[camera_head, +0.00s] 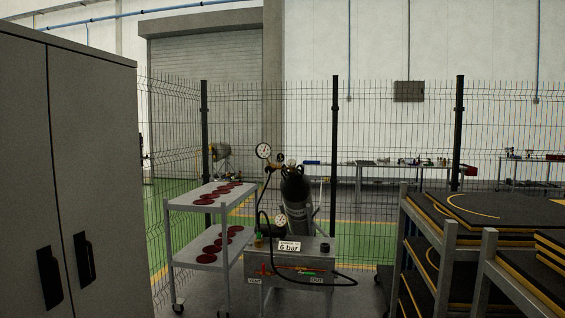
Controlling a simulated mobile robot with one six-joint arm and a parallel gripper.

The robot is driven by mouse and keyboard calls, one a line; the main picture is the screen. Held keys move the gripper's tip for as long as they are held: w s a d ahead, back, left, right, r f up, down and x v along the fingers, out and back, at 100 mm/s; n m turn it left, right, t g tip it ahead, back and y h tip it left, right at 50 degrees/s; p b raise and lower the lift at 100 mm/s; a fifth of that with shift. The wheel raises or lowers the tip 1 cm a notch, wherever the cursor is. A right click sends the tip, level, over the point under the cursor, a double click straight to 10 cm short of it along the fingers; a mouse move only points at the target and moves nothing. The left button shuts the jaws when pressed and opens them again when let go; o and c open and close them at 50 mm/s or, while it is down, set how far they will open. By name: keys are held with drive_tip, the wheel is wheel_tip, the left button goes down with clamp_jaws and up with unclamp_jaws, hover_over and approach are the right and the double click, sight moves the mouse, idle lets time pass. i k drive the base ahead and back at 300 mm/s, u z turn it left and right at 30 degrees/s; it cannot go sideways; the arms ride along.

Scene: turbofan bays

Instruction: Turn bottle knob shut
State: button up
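A dark gas bottle (297,196) stands tilted in the middle of the view, behind a grey box-shaped panel. Its valve end (291,165) is at the top and looks small and dark; I cannot clearly make out the knob or how far it is turned. A round white-faced gauge (263,150) sits to the left of the bottle's top. A second gauge (281,220) is lower, just above the panel (290,268), which carries a "6 bar" sign (289,246). A black hose runs around the panel. My gripper is not in view.
A grey trolley (213,196) with dark red discs on two shelves stands left of the panel. A tall grey cabinet (60,160) fills the left side. Racks of dark, yellow-edged boards (480,215) stand on the right. A mesh fence (400,130) runs behind the bottle.

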sight(291, 162)
drive_tip(key=i, duration=3.25)
drive_tip(key=u, duration=0.25)
